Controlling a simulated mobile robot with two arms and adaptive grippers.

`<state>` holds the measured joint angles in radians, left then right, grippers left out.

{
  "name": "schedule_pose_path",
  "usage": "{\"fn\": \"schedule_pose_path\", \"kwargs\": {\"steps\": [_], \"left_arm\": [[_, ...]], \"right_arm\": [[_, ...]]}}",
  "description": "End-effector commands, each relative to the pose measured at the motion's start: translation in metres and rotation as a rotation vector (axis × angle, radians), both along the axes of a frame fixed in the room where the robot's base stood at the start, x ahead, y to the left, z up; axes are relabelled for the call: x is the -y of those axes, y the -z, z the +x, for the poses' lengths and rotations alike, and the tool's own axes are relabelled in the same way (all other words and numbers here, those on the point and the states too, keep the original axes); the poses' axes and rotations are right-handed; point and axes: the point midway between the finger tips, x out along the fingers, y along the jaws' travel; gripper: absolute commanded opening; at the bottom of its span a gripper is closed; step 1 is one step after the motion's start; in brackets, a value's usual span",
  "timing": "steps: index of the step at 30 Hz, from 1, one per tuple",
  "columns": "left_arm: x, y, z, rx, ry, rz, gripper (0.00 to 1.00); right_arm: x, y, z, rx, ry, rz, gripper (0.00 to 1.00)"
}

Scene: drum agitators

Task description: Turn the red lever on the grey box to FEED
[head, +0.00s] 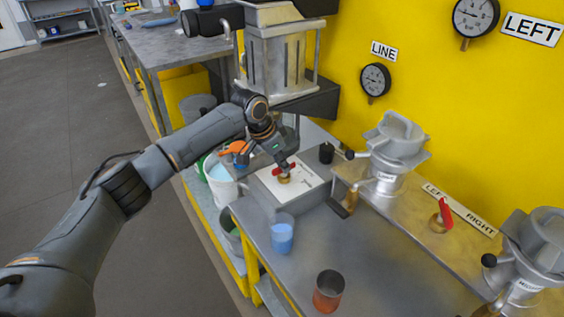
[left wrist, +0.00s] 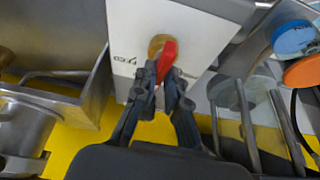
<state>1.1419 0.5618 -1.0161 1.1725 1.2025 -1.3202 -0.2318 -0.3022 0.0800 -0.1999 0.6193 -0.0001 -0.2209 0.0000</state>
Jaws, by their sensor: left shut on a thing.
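The grey box (head: 262,197) stands at the back left of the metal bench, with a white top plate (head: 305,188). The red lever (head: 293,166) sits on a brass hub (head: 284,179) on that plate. In the left wrist view the lever (left wrist: 167,58) points from the brass hub (left wrist: 157,44) toward my gripper. My left gripper (head: 284,164) is at the lever, and its fingers (left wrist: 166,92) are shut on it. Lettering on the plate is only partly readable in the wrist view. My right gripper is not in view.
A blue cup (head: 282,236) and a copper-coloured cup (head: 328,291) stand on the bench. A black knob (head: 326,152) is beside the box. Another red lever (head: 445,212) is on the shelf at right, between two metal agitators. A white bucket (head: 222,188) is at the bench's left.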

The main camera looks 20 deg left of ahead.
Motion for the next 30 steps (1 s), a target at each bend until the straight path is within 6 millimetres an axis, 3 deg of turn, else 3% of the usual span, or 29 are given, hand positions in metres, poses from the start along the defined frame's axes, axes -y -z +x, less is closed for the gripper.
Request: {"fn": "schedule_pose_path", "kwargs": {"steps": [11, 30], "left_arm": [[0.000, -0.001, 0.002, -0.002, 0.255, -0.005, 0.00], [0.000, 0.001, 0.004, 0.001, 0.699, -0.003, 0.00]], "right_arm": [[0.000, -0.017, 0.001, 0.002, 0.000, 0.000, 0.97], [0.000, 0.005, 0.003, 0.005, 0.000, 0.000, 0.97]]}}
